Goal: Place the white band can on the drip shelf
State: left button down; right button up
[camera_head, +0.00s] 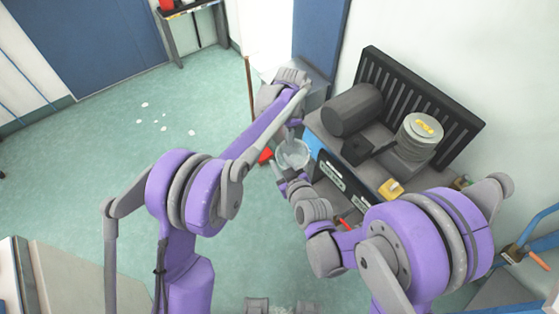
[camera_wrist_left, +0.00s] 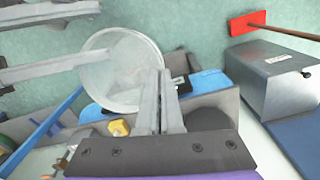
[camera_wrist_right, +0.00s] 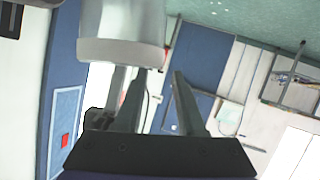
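A pale, round can, seemingly the white band can (camera_head: 293,154), is in the air between my two grippers in the head view. I cannot pick out the drip shelf with certainty.
A machine with a dark cylinder (camera_head: 352,109), a stacked round piece (camera_head: 419,136) and a black slatted rack (camera_head: 440,98) stands right of the can. A yellow knob (camera_head: 391,189) sits near its front. A grey box (camera_wrist_left: 290,78) is nearby. Open green floor lies left.

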jog(key=shift+w+a+f, duration=0.25)
jog(key=shift+w, duration=0.35)
grip_shut()
pick_arm(q)
jog(key=shift+d, duration=0.15)
pick_arm(e)
jog(key=shift+s+a, duration=0.1)
jog(key=shift+s, duration=0.05)
dwell(0.7)
pick_arm(q)
jog(key=c, duration=1)
grip_release()
jog(key=shift+r, duration=0.1)
